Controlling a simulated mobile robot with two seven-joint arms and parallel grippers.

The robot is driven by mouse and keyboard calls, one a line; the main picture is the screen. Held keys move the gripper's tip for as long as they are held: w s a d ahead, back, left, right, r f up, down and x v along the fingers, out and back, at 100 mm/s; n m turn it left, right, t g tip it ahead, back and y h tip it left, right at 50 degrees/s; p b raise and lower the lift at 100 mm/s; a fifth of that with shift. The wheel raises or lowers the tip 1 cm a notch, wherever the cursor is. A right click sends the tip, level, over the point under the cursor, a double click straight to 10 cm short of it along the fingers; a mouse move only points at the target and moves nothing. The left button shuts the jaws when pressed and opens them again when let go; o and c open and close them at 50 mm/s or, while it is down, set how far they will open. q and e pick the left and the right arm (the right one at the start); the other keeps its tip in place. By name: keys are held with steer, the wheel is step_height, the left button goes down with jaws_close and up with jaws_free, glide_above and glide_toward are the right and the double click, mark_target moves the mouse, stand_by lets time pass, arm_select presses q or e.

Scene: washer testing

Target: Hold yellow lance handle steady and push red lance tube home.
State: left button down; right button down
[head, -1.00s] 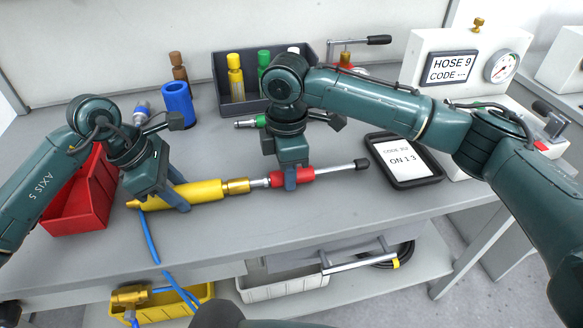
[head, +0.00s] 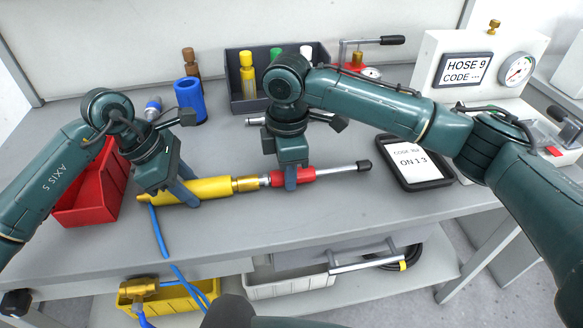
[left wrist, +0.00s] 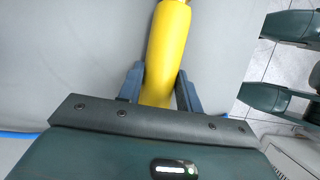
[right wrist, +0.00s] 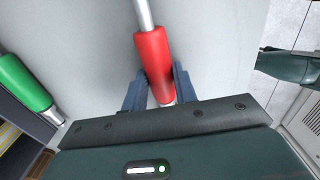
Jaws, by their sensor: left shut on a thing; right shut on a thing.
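The yellow lance handle (head: 214,187) lies across the bench, with a brass collar (head: 247,184) at its right end. My left gripper (head: 186,192) is shut on the handle's body, which also runs between its fingers in the left wrist view (left wrist: 166,50). The red lance tube (head: 307,174) is in line to the right, with a steel rod and black tip (head: 363,166). My right gripper (head: 290,180) is shut on its red sleeve, also seen in the right wrist view (right wrist: 153,58). A short silver piece (head: 264,180) shows between collar and sleeve; the seating inside the collar is hidden.
A red bin (head: 112,200) stands close by my left gripper. A blue cup (head: 190,101) and a dark tray (head: 236,98) with coloured pieces are behind. A tablet (head: 440,182) lies right of the tube. A blue hose (head: 158,232) hangs over the front edge.

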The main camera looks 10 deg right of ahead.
steer(key=shift+a, duration=0.3)
steer(key=c, duration=1)
jaws_free()
arm_select(q)
steer(key=c, duration=0.9)
jaws_free()
arm_select(e)
step_height(320, 180, up, 12)
arm_select(q)
steer(key=shift+o, duration=0.2)
steer(key=shift+r, duration=0.1)
